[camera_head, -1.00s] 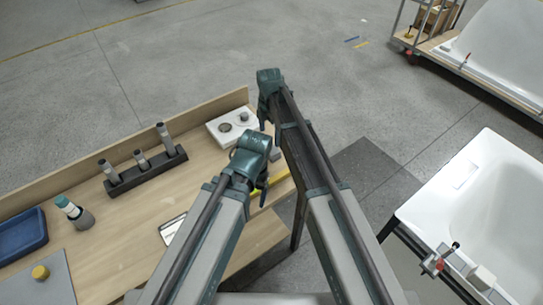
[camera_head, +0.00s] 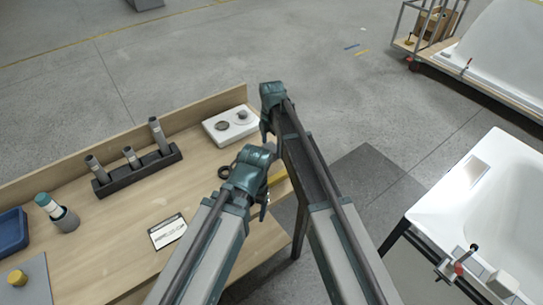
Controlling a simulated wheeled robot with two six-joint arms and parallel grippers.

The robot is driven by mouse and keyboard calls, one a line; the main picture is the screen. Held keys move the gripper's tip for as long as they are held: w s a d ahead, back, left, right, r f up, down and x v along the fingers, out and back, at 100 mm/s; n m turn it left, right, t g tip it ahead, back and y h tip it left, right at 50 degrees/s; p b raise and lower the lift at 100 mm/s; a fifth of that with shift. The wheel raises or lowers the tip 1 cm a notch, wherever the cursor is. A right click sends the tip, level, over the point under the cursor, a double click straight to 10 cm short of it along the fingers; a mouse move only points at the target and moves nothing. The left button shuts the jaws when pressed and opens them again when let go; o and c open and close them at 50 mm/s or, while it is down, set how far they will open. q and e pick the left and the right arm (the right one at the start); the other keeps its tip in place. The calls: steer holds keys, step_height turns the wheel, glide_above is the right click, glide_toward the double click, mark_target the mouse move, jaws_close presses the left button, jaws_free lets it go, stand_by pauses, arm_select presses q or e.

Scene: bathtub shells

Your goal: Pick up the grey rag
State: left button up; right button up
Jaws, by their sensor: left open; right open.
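I cannot make out a grey rag for certain; part of the bench behind my arms is hidden. My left gripper (camera_head: 262,197) is the lower one, over the right end of the wooden bench (camera_head: 115,235), with its fingers pointing down. My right gripper (camera_head: 267,132) is higher in the picture, near the bench's far right corner, also pointing down. Both are open, and I see nothing held in either. A flat grey mat (camera_head: 38,275) lies at the bench's lower left with a yellow round item (camera_head: 17,278) on it.
The bench holds a dark rack (camera_head: 137,170) with grey tubes, a bottle (camera_head: 62,215), a blue tray (camera_head: 10,232), a white card (camera_head: 167,231), a black ring (camera_head: 225,171) and a white block (camera_head: 230,126). A white tub (camera_head: 440,205) stands at right.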

arm_select(q)
step_height(320, 180, down, 2)
steer(key=shift+f+b, duration=0.1)
steer(key=shift+b, duration=0.5)
arm_select(e)
step_height(320, 180, down, 2)
steer(key=shift+f, duration=0.1)
steer(key=c, duration=1.1)
steer(key=shift+c, duration=0.2)
arm_select(q)
steer(key=shift+r+p, duration=0.3)
steer(key=shift+r, duration=0.05)
arm_select(e)
steer(key=shift+r, duration=0.3)
